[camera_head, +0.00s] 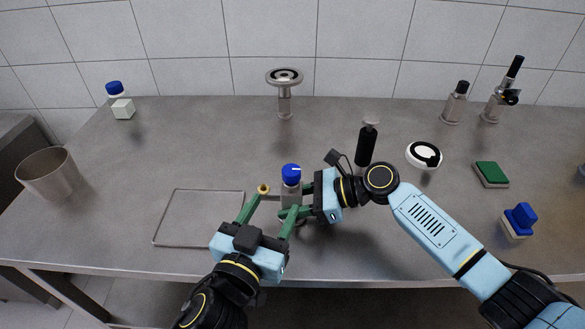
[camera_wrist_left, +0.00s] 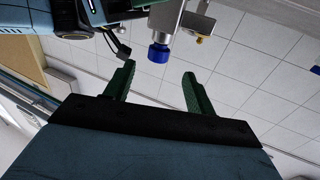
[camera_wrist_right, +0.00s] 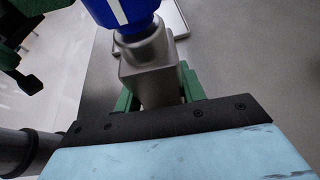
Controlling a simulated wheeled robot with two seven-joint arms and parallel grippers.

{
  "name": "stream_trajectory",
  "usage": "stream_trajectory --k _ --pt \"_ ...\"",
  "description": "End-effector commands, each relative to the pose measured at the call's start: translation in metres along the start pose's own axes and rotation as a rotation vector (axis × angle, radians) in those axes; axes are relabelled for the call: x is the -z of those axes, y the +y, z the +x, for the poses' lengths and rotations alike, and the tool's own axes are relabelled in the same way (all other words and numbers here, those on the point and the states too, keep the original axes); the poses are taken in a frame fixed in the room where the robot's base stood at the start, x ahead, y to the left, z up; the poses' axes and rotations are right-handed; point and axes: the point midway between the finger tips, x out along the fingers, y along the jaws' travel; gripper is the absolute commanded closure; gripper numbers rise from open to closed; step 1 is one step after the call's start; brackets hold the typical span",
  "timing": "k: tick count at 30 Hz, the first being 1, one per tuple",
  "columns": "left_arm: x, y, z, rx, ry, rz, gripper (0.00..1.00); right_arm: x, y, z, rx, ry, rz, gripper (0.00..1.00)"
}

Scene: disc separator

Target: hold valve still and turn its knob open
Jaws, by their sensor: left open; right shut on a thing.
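The valve has a grey metal body (camera_head: 290,193), a blue knob (camera_head: 291,171) on top with a white line, and a brass port (camera_head: 263,189) on its left. My right gripper (camera_head: 296,203) is shut on the valve body from the right. The right wrist view shows the body (camera_wrist_right: 148,72) between its green fingers, under the blue knob (camera_wrist_right: 122,12). My left gripper (camera_head: 279,202) is open and empty, just in front of the valve. In the left wrist view the knob (camera_wrist_left: 158,53) shows beyond the gap between the spread fingers (camera_wrist_left: 159,78), apart from them.
A thin-rimmed tray (camera_head: 174,216) lies left of the valve. A black pump bottle (camera_head: 366,146) stands behind my right wrist. A metal cup (camera_head: 47,174) is at far left. A round white item (camera_head: 418,155), a green pad (camera_head: 491,174) and a blue-topped block (camera_head: 519,220) are at right.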

Motion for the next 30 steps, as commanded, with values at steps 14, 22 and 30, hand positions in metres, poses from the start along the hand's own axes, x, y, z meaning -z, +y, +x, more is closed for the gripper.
stream_trajectory --k 14,22,30 --pt "0.002 -0.001 0.083 0.002 0.003 0.005 0.45 -0.002 -0.001 0.000 0.001 -0.003 -0.002 1.00" --pt "0.001 -0.001 0.110 0.002 0.002 0.003 0.45 -0.002 -0.001 0.000 0.001 -0.003 -0.002 1.00" --pt "0.001 -0.002 0.113 0.002 0.001 0.002 0.45 -0.002 -0.001 0.000 0.001 -0.003 -0.002 1.00"
